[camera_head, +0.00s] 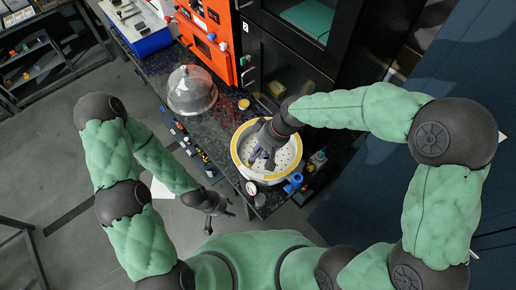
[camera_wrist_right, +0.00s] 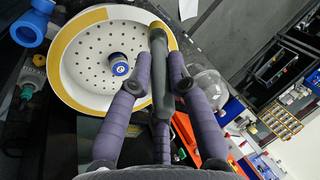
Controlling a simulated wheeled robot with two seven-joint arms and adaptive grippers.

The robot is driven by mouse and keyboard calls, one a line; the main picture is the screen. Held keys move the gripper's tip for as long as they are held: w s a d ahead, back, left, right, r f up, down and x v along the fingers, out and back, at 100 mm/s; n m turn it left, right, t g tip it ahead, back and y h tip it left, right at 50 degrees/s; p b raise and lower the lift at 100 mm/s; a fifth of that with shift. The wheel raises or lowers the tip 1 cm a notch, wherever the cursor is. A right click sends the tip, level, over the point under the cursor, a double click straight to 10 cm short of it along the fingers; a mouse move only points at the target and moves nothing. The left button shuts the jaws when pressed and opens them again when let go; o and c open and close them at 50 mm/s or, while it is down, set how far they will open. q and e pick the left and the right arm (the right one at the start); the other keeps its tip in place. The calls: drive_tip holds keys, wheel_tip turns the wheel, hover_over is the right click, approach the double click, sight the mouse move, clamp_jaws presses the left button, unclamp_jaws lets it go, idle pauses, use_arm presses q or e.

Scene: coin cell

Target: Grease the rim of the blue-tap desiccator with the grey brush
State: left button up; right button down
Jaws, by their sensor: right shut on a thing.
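The blue-tap desiccator is an open round bowl with a white perforated plate (camera_wrist_right: 88,58); its blue tap (camera_wrist_right: 30,28) is at the upper left in the right wrist view. Its rim shows long yellow stretches and paler white ones. My right gripper (camera_head: 262,160) is over the bowl, shut on the grey brush (camera_wrist_right: 162,85). The brush's far end overlaps the yellow rim in the right wrist view; I cannot tell whether it touches. A blue-topped cylinder (camera_wrist_right: 119,64) stands on the plate. My left gripper (camera_head: 218,204) hangs near the table's front edge, empty; its opening is unclear.
A clear glass dome (camera_head: 191,90) stands left of the bowl. A small yellow-topped pot (camera_head: 244,104) is behind the bowl. A round gauge (camera_head: 251,188) is near the front edge. Small items line the left edge. An orange cabinet (camera_head: 207,38) and a black cabinet stand behind.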

drive_tip(key=shift+s+d+f, duration=0.1)
drive_tip(key=shift+s+d, duration=0.1)
drive_tip(key=shift+s, duration=0.1)
drive_tip(key=shift+w+a+f+b, duration=0.25)
drive_tip(key=shift+w+f+b, duration=0.1)
drive_tip(key=shift+f, duration=0.15)
drive_tip(key=shift+w+a+f+b, duration=0.2)
drive_tip(key=shift+w+f+b, duration=0.1)
drive_tip(key=shift+f, duration=0.15)
drive_tip(key=f+b, duration=0.3)
drive_tip(key=f, duration=0.1)
drive_tip(key=shift+s+d+f, duration=0.1)
drive_tip(key=shift+s+d, duration=0.1)
drive_tip(key=shift+s, duration=0.05)
drive_tip(key=shift+f+b, duration=0.5)
drive_tip(key=shift+f, duration=0.2)
idle(1.3)
drive_tip(key=shift+r, duration=0.15)
